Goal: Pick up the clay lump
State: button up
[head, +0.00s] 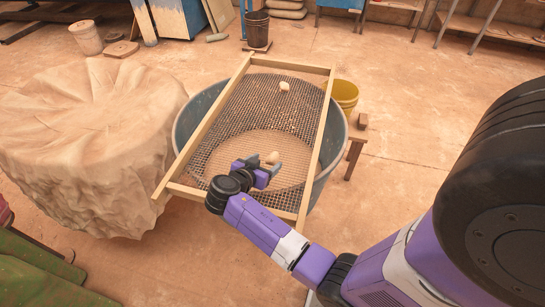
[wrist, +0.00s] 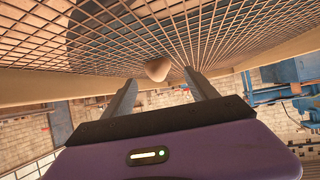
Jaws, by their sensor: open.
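A pale tan clay lump (head: 272,157) shows on the mesh screen (head: 239,112), right at my gripper's fingertips. In the wrist view the lump (wrist: 157,69) appears between the tips of my two fingers or slightly beyond them, against the mesh. My gripper (head: 262,167) is open, with a finger on each side of the lump in the wrist view (wrist: 161,80). I cannot tell whether either finger touches it. A second pale lump (head: 284,86) lies on the far part of the screen, well away from my gripper.
The screen's wooden frame (head: 324,130) rests across a large grey tub (head: 188,117). A cloth-covered mound (head: 85,140) stands close at left. A yellow bucket (head: 345,93) and small wooden stool (head: 355,150) stand at right. Open floor (head: 410,110) lies beyond them.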

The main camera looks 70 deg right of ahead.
aim_at(271, 155)
jog(key=shift+d+r+b+x, duration=0.1)
jog(key=shift+r+b+x, duration=0.05)
jog(key=shift+x, duration=0.75)
jog(key=shift+d+r+b+x, duration=0.1)
jog(key=shift+r+b+x, duration=0.1)
jog(key=shift+x, duration=0.65)
jog(key=shift+d+r+b+x, duration=0.1)
jog(key=shift+r+x, duration=0.05)
jog(key=shift+x, duration=0.75)
jog(key=c, duration=1.4)
